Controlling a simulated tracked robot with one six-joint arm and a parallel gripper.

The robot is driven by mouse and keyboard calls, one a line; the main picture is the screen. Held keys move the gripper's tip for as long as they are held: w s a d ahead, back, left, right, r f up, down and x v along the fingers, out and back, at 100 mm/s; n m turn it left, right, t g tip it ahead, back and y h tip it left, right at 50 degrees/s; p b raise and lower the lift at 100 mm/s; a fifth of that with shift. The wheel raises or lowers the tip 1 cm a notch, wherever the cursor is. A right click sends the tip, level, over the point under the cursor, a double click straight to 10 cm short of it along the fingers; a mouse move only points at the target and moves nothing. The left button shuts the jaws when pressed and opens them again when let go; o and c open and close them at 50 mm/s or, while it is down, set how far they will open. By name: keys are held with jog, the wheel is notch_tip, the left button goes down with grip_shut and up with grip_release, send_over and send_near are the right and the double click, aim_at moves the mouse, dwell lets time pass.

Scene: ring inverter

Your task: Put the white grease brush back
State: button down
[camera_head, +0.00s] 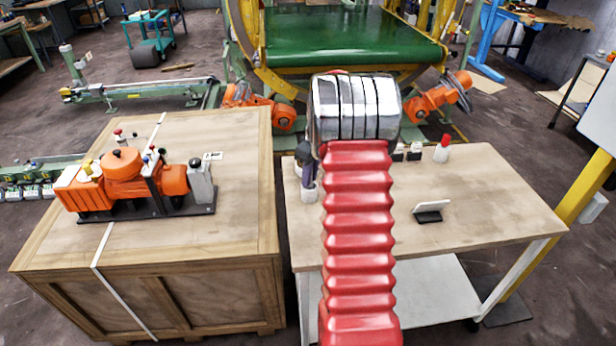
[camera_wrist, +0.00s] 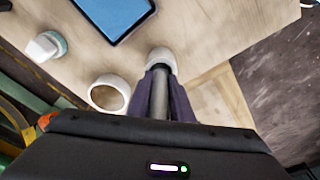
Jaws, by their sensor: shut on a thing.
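In the wrist view, my gripper (camera_wrist: 163,78) has its purple fingers shut around the grey handle of the white grease brush (camera_wrist: 161,58). The white end points away from the wrist camera. A white round cup (camera_wrist: 107,94) with an open top stands on the table just left of the brush, apart from it in the picture. In the head view, my gripper (camera_head: 306,170) is over the table's left part, with the white end of the brush (camera_head: 308,194) below it. How high the brush is above the table cannot be told.
The wooden table (camera_head: 480,215) also carries a small tablet on a stand (camera_head: 430,213) and a red-capped bottle (camera_head: 441,150). A white-and-teal container (camera_wrist: 46,46) shows in the wrist view. A wooden crate (camera_head: 230,220) with an orange pump (camera_head: 125,180) stands close left. My red arm hides the table's middle.

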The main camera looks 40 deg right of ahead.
jog(key=c, duration=1.6)
grip_release()
jog(key=r, duration=0.4)
jog(key=s+r, duration=0.1)
jog(key=r, duration=0.3)
jog(key=s+r, duration=0.1)
jog(key=r, duration=0.3)
jog(key=shift+d, duration=0.2)
